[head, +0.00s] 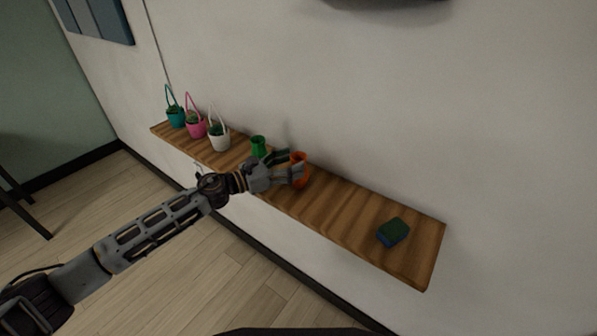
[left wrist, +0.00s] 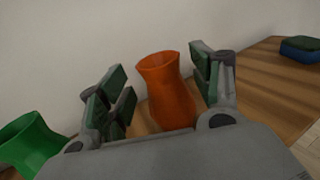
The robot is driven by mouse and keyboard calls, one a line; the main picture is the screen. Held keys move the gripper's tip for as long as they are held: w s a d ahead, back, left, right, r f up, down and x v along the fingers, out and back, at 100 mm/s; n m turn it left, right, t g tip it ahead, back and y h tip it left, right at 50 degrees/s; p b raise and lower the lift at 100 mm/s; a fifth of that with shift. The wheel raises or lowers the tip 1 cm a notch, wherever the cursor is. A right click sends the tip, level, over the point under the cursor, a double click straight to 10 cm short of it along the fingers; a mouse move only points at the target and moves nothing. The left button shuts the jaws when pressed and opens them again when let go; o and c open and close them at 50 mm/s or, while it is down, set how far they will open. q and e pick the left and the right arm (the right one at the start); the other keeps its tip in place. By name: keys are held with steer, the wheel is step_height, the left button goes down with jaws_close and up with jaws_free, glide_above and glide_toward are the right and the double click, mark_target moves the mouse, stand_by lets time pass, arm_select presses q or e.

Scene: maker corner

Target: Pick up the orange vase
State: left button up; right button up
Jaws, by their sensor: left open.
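The orange vase (head: 301,178) stands upright on the wooden wall shelf, partly hidden by my left gripper in the head view. My left gripper (head: 290,166) is open at the vase, its arm coming in from the left. In the left wrist view the orange vase (left wrist: 168,88) stands between the two open fingers of the left gripper (left wrist: 160,90), with a visible gap on each side. Its base is hidden behind the gripper body. My right gripper is not in view.
A green vase (head: 258,146) stands on the shelf (head: 345,215) just left of the gripper. Teal (head: 175,117), pink (head: 196,127) and white (head: 219,138) hanging-handle planters stand farther left. A blue-green sponge (head: 392,232) lies near the right end. The wall is close behind.

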arm_select(q)
steer(key=shift+p+x, duration=0.35)
steer(key=shift+x, duration=1.15)
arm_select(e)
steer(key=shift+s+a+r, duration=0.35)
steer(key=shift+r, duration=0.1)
arm_select(q)
steer(key=shift+c, duration=0.3)
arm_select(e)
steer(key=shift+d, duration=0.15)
arm_select(q)
steer(key=shift+r, duration=0.1)
steer(key=c, duration=1.1)
steer(key=shift+r, duration=0.1)
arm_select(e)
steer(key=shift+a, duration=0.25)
arm_select(q)
steer(key=shift+r, duration=0.45)
step_height(320, 180, up, 9)
steer(key=p, duration=0.1)
glide_above(299, 157)
steer(key=s, duration=0.2)
steer(key=shift+w+a, duration=0.1)
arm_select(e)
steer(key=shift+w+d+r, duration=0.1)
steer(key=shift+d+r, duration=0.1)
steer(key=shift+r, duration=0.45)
